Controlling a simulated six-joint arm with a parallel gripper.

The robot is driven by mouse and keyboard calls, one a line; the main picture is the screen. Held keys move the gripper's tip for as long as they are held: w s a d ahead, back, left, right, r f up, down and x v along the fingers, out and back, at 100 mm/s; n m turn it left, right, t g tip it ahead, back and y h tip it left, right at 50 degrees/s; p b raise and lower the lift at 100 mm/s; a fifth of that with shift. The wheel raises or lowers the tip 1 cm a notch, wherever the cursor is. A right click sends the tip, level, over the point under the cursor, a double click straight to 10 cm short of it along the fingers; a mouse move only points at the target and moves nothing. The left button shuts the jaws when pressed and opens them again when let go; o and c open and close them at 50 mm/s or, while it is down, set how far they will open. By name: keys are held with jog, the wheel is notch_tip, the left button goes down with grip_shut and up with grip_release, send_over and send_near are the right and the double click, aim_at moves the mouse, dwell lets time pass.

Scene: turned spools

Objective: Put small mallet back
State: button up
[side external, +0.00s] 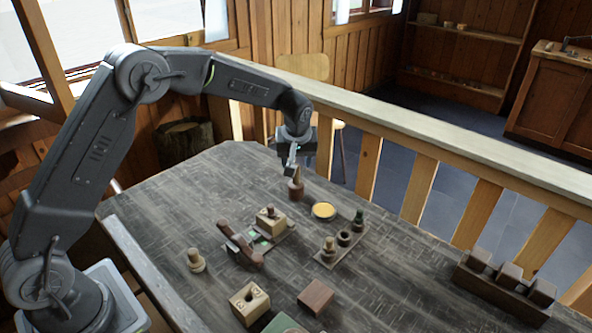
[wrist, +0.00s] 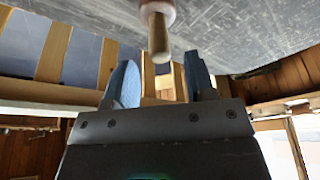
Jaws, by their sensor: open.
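A small upright wooden piece with a dark brown round base (side external: 296,191) and a lighter handle pointing up stands at the far part of the table; it looks like the small mallet. The wrist view shows its pale handle (wrist: 158,38) at the top middle, its lower part cut off by the frame edge. My gripper (side external: 291,166) is just above the handle, pointing down. In the wrist view my gripper (wrist: 162,82) is open, with two blue-grey fingers apart. The handle appears between them in the picture, beyond the tips, and nothing is held.
A yellow round dish (side external: 323,210) lies close by to the right. A peg board (side external: 327,262), a knobbed block (side external: 270,221), a dark wooden piece (side external: 240,246) and a spool (side external: 195,261) stand nearer. A numbered block (side external: 250,302) and a brown block (side external: 316,297) are in front. A rack (side external: 500,291) stands right.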

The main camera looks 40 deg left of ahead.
jog(key=v, duration=0.6)
jog(key=s+d+r+m+t+h, duration=0.1)
jog(key=s+r+m, duration=0.3)
jog(key=s+r, duration=0.9)
jog(key=s+d+f+m+t, duration=0.1)
jog(key=s+m, duration=0.1)
jog(key=s, duration=0.8)
jog(key=s+d+f+m+t+h, duration=0.1)
jog(key=s+f+m, duration=0.1)
jog(key=s, duration=0.9)
jog(key=shift+m, duration=0.5)
jog(key=shift+f, duration=0.1)
